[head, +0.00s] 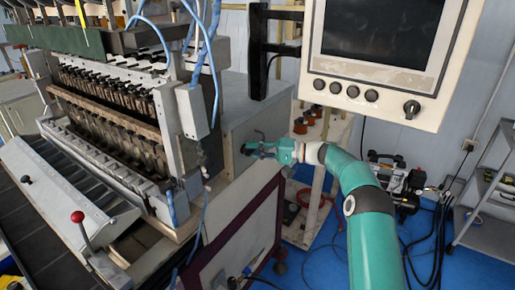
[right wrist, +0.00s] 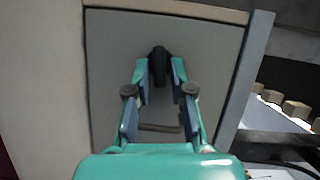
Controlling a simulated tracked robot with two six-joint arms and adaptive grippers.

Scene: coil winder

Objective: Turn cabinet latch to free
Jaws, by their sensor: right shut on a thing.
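The cabinet latch (right wrist: 159,62) is a small black handle, upright in the right wrist view, on a grey cabinet panel (right wrist: 112,60). In the head view the panel (head: 262,119) is on the side of the winder, and the latch is small and partly hidden by my fingers. My right gripper (head: 256,148) reaches the panel from the right. In the right wrist view its two fingers (right wrist: 159,72) stand on either side of the latch, shut on it. My left gripper is in neither view.
The coil winder (head: 125,110) fills the left of the head view. A control screen box (head: 385,60) hangs above my right arm. A wooden stand with copper spools (head: 305,122) is behind the arm. A grey shelf cart (head: 490,190) is at the far right.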

